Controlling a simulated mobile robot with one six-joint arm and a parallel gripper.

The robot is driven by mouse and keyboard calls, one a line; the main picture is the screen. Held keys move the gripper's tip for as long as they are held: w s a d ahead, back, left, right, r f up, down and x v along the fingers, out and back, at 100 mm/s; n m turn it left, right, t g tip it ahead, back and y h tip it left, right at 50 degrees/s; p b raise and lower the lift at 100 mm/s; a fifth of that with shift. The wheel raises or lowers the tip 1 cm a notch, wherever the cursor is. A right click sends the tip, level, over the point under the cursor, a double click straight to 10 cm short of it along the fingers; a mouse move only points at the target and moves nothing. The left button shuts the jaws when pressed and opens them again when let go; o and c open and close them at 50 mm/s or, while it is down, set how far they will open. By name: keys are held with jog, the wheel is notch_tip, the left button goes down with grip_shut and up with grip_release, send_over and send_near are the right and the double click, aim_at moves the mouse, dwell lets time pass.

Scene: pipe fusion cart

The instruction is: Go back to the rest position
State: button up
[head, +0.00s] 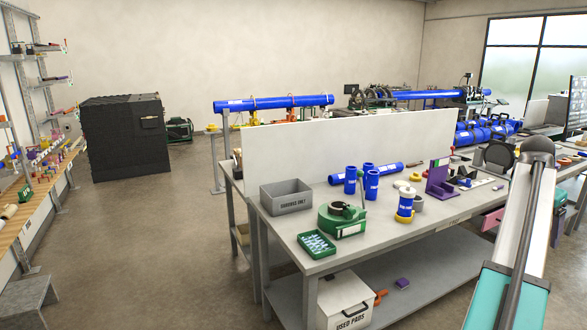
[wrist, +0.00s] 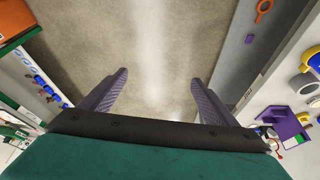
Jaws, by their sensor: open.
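In the wrist view my gripper (wrist: 158,95) points down over bare concrete floor. Its two purple-grey fingers stand wide apart with nothing between them. In the head view my arm rises at the right, in front of the workbench's right part; the gripper itself does not show there. The workbench (head: 290,236) stands in the middle of the head view, and its edge shows at the right of the wrist view.
The bench carries a grey bin (head: 286,198), a green tool (head: 342,220), blue pipe pieces (head: 372,184) and a purple bracket (head: 440,180). A white box (head: 345,303) sits below. Open floor (head: 150,250) lies at left. An orange object (wrist: 16,18) is at the wrist view's upper left.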

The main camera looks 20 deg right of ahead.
jog(key=w+a+f+n+y, duration=0.1)
jog(key=w+a+f+n, duration=0.1)
jog(key=w+a+f, duration=0.55)
jog(key=w+a+f+n+y, duration=0.15)
jog(key=w+a+f, duration=0.35)
jog(key=w+f, duration=0.6)
jog(key=w+a+f+n+g+y, duration=0.1)
jog(key=w+a+f+n, duration=0.15)
jog(key=a+f, duration=0.95)
jog(key=w+a+f+n+g, duration=0.15)
jog(key=w+a+f, duration=0.25)
jog(key=a+f, duration=0.75)
jog(key=s+a+f+n+g, duration=0.1)
jog(key=s+a+f+n, duration=0.1)
jog(key=s+a+f, duration=0.55)
jog(key=s+a+f+n+g, duration=0.1)
jog(key=s+a+f+n, duration=0.15)
jog(key=a+f, duration=0.95)
jog(key=s+a+f+n, duration=0.3)
jog(key=s+a, duration=0.5)
jog(key=s, duration=0.2)
jog(key=s+a+f+n, duration=0.3)
jog(key=s+a+n, duration=0.1)
jog(key=s+a, duration=0.4)
jog(key=shift+s+a+f+g+y, duration=0.15)
jog(key=shift+s+a+g+y, duration=0.25)
jog(key=shift+s, duration=0.75)
